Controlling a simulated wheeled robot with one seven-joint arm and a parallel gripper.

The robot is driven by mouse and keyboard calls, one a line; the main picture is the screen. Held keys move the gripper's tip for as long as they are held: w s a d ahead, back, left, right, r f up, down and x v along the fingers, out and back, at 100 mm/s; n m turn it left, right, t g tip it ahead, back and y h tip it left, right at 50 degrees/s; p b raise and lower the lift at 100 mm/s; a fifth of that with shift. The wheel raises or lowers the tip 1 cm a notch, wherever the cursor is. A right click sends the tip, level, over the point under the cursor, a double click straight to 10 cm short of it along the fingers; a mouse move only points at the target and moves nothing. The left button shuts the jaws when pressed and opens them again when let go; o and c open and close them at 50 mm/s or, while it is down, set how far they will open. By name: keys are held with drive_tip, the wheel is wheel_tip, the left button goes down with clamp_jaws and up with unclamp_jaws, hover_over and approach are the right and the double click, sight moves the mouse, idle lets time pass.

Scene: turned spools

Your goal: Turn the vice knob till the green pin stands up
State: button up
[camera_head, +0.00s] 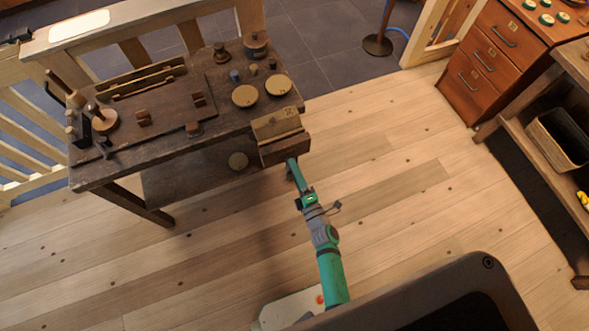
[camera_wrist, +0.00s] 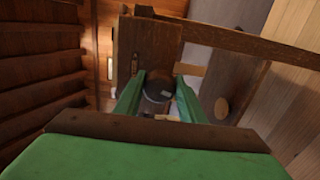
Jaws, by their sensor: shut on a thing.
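The wooden vice (camera_head: 278,135) is fixed to the right end of a dark workbench (camera_head: 160,160). My gripper (camera_head: 291,163) is at the vice's front, low on its near side. In the wrist view, my gripper's green fingers (camera_wrist: 158,96) stand on either side of a dark round knob (camera_wrist: 156,88) and are shut on it. The vice's wooden face (camera_wrist: 150,48) is behind the knob. The knob is hidden by my gripper in the head view. I cannot make out the green pin in either view.
The bench top holds a board with wooden tools (camera_head: 150,110), two pale discs (camera_head: 245,95) and small turned pieces. A drawer cabinet (camera_head: 490,65) and a shelf with a basket (camera_head: 560,135) stand at the right. The plank floor (camera_head: 400,190) between is clear.

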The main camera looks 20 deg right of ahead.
drive_tip(key=m, duration=0.5)
drive_tip(key=shift+s+f+m, duration=0.1)
drive_tip(key=shift+f+m, duration=0.1)
drive_tip(key=shift+m, duration=0.1)
drive_tip(key=m, duration=0.5)
drive_tip(key=shift+a+f, duration=0.1)
drive_tip(key=shift+f, duration=0.05)
drive_tip(key=m, duration=0.4)
drive_tip(key=shift+a+f+m, duration=0.1)
drive_tip(key=shift+m, duration=0.3)
drive_tip(key=m, duration=0.5)
drive_tip(key=shift+a+m, duration=0.1)
drive_tip(key=shift+m, duration=0.2)
drive_tip(key=m, duration=0.5)
drive_tip(key=shift+a, duration=0.15)
drive_tip(key=m, duration=0.4)
drive_tip(key=shift+m, duration=0.4)
drive_tip(key=m, duration=0.5)
drive_tip(key=shift+r+m, duration=0.3)
drive_tip(key=m, duration=0.5)
drive_tip(key=shift+r, duration=0.1)
